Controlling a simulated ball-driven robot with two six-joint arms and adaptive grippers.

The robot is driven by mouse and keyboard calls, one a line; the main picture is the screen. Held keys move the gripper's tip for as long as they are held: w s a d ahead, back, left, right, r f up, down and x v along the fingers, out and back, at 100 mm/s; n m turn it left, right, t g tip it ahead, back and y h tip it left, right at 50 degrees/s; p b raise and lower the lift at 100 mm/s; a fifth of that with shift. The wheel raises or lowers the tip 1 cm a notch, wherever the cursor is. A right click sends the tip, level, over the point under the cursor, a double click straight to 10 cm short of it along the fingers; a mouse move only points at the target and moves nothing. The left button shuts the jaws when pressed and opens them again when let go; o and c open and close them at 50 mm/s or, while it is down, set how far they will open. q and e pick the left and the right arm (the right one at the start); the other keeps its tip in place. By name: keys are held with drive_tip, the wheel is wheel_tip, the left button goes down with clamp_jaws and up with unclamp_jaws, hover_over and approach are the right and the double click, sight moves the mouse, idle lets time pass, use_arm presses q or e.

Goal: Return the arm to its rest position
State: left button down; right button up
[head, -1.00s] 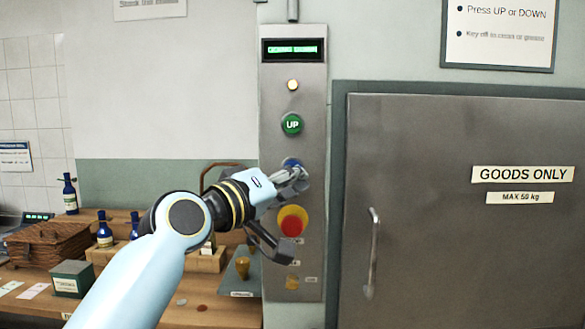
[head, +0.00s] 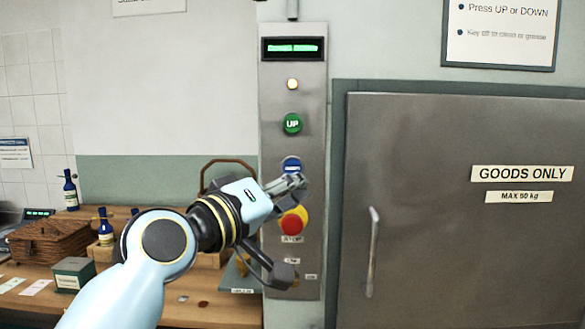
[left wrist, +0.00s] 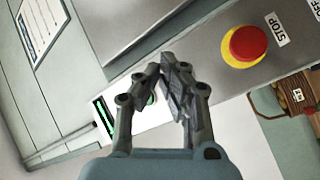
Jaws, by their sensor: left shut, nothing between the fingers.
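My left gripper (head: 298,183) is shut and empty in front of the steel control panel (head: 312,214) in the head view. Its fingertips overlap the panel just below the blue button (head: 291,166); I cannot tell whether they touch it. The green UP button (head: 292,124) is above, and the red stop button on its yellow ring (head: 292,222) is just below the fingers. In the left wrist view the closed fingers (left wrist: 172,70) point along the panel, with the red STOP button (left wrist: 248,43) to their right. My right gripper is not in view.
A grey goods door (head: 440,250) with a handle (head: 373,250) stands right of the panel. At left, a wooden counter (head: 210,312) holds a wicker basket (head: 48,242), dark blue bottles (head: 105,228) and a green box (head: 74,273). Open space lies before the door.

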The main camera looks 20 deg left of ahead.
use_arm(q)
drive_tip(key=s+a+f+g+y+b, duration=0.1)
drive_tip(key=s+a+f+g+b, duration=0.2)
drive_tip(key=f, duration=1.5)
drive_tip(key=s+a+f+g+y+b, duration=0.1)
drive_tip(key=s+f+g+y+b, duration=0.25)
drive_tip(key=f, duration=1.35)
drive_tip(key=s+a+f+g+b, duration=0.15)
drive_tip(key=s+f+b, duration=0.35)
drive_tip(key=f, duration=1.3)
drive_tip(key=s+a+f+m+g+y+b, duration=0.1)
drive_tip(key=s+a+f+g+b, duration=0.1)
drive_tip(key=s+f, duration=0.75)
drive_tip(key=s+a+f+m+g+y+b, duration=0.1)
drive_tip(key=s+a+f+g+b, duration=0.2)
drive_tip(key=s+f, duration=0.65)
drive_tip(key=s+a+f+m+g, duration=0.2)
drive_tip(key=s+f, duration=0.4)
drive_tip(key=s, duration=0.4)
drive_tip(key=s+a+f+m+g+y+b, duration=0.1)
drive_tip(key=s+a+f+m, duration=0.1)
drive_tip(key=s+f, duration=0.4)
drive_tip(key=s+a, duration=0.1)
drive_tip(key=s, duration=0.3)
drive_tip(key=shift+s+f+g, duration=0.3)
drive_tip(key=shift+f+g, duration=0.1)
